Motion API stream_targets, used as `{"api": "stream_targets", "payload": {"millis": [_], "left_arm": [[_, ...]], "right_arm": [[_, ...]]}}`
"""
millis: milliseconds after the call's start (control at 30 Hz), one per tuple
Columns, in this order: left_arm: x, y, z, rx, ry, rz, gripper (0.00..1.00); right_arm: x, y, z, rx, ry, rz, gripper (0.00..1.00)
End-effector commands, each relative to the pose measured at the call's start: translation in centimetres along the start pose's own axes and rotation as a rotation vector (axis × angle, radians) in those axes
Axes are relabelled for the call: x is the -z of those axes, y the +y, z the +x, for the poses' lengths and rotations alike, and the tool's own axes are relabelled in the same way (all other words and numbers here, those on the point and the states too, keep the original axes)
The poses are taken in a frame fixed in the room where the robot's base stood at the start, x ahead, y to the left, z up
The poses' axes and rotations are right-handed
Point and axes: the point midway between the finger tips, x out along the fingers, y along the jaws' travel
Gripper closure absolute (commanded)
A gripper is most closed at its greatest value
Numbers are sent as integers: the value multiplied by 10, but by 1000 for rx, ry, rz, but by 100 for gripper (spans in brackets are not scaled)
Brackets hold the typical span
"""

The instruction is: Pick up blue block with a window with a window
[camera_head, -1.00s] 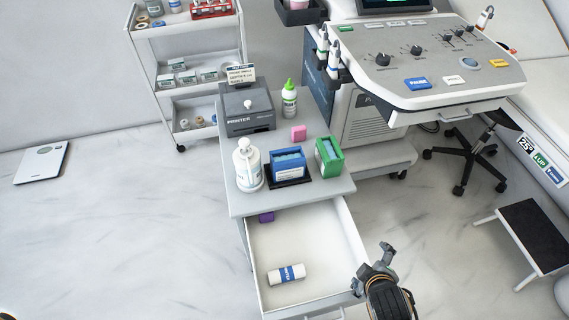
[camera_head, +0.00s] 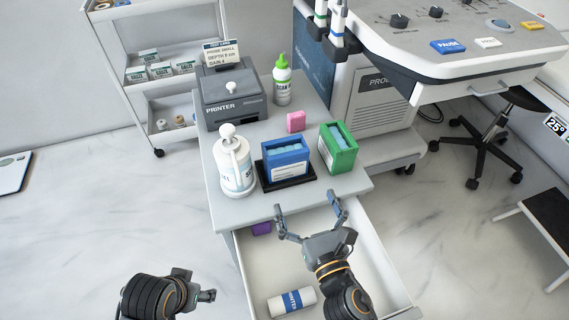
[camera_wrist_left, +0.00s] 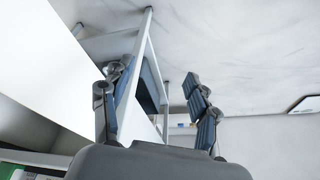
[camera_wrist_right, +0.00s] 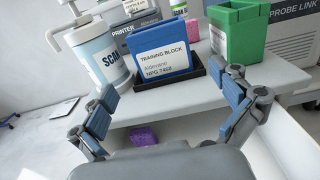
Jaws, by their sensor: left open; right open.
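The blue block (camera_head: 285,161) stands upright on a black tray (camera_head: 306,178) on the cabinet top, with a white label on its front and lighter blue pieces at its top. In the right wrist view the block (camera_wrist_right: 160,43) is straight ahead, its label reading "TRAINING BLOCK". My right gripper (camera_head: 309,216) is open and empty over the open drawer, in front of the block and apart from it. It shows in the right wrist view (camera_wrist_right: 175,112). My left gripper (camera_head: 205,284) is low at the left of the drawer; in the left wrist view (camera_wrist_left: 155,100) it is open and empty.
A white pump bottle (camera_head: 235,165) stands close left of the block, a green block (camera_head: 338,148) close right. A pink block (camera_head: 296,121), a green-capped bottle (camera_head: 282,85) and a printer (camera_head: 232,98) are behind. The open drawer (camera_head: 258,262) holds a white roll (camera_head: 292,301) and a purple block (camera_head: 262,228).

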Motion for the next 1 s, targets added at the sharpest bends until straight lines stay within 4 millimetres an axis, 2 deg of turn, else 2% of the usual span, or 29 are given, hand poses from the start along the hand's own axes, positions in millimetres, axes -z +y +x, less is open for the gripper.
{"api": "stream_targets", "payload": {"millis": [300,400,633,867,1000], "left_arm": [[-3,2,30,-3,-17,2,40],[-3,2,32,-3,-17,2,40],[-4,2,36,-3,-19,2,40],[-6,2,45,-4,-26,3,40],[-2,2,38,-4,-13,3,40]], "right_arm": [[-4,0,57,0,-3,1,0],[-3,0,72,1,-3,2,0],[-4,0,87,1,-1,3,0],[-11,1,121,1,-2,3,0],[-11,1,133,1,-1,4,0]]}}
